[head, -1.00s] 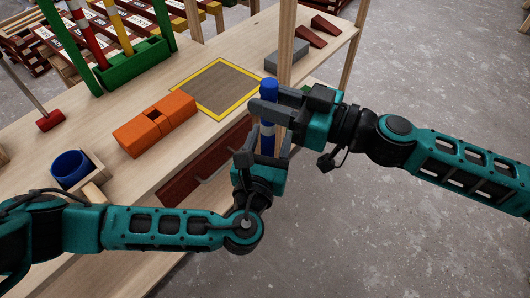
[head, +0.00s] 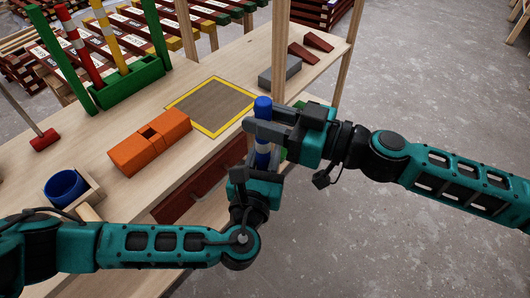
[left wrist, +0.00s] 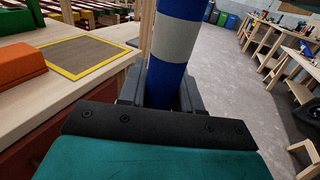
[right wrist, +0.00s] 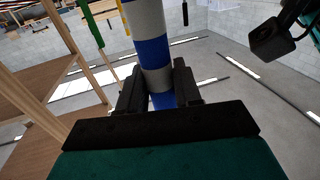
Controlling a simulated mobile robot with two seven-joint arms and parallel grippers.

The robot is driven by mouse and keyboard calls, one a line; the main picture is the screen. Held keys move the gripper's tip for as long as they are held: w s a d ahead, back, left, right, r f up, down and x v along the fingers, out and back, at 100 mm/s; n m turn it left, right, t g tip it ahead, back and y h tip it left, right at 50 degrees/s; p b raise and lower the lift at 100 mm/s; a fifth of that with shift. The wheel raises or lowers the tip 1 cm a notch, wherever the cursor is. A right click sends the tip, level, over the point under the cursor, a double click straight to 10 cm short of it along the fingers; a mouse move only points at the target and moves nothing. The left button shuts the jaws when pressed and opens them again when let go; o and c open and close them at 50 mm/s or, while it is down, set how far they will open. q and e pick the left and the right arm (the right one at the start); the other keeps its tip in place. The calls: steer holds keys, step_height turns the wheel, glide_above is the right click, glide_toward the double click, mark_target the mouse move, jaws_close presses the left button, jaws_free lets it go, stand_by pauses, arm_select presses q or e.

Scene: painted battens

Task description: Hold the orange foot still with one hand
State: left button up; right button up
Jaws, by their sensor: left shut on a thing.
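The orange foot (head: 150,141) is a long block with a small dark square socket in its top. It lies on the bench, apart from both grippers, and its edge shows in the left wrist view (left wrist: 18,62). A blue and white banded batten (head: 262,148) stands roughly upright past the bench's front edge. My left gripper (head: 257,168) is shut on its lower part. My right gripper (head: 263,130) has its fingers closed around it higher up, and the right wrist view shows them against the batten's sides (right wrist: 150,50). Both grippers partly hide the batten.
A yellow-bordered mat (head: 213,103) lies beside the foot. A green holder (head: 125,84) with striped battens stands at the back. A blue cup (head: 65,186), a red mallet (head: 44,140) and a grey block (head: 279,76) are on the bench. A wooden post (head: 279,45) rises behind my right gripper.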

steer(key=o, duration=0.5)
steer(key=shift+v, duration=5.95)
steer(key=s+d+f+m+t+h, duration=0.1)
steer(key=s+f+m+h, duration=0.1)
steer(key=f, duration=0.7)
steer(key=s+d+f+m+h, duration=0.2)
steer(key=f+m+h, duration=0.2)
steer(key=f+h, duration=0.3)
steer(key=s+d+f+m+t+h, duration=0.1)
steer(key=f+m+h, duration=0.3)
steer(key=f, duration=0.7)
steer(key=shift+s+d+f+t+h, duration=0.25)
steer(key=shift+s+d+t+h, duration=0.05)
steer(key=shift+s+d+h, duration=0.25)
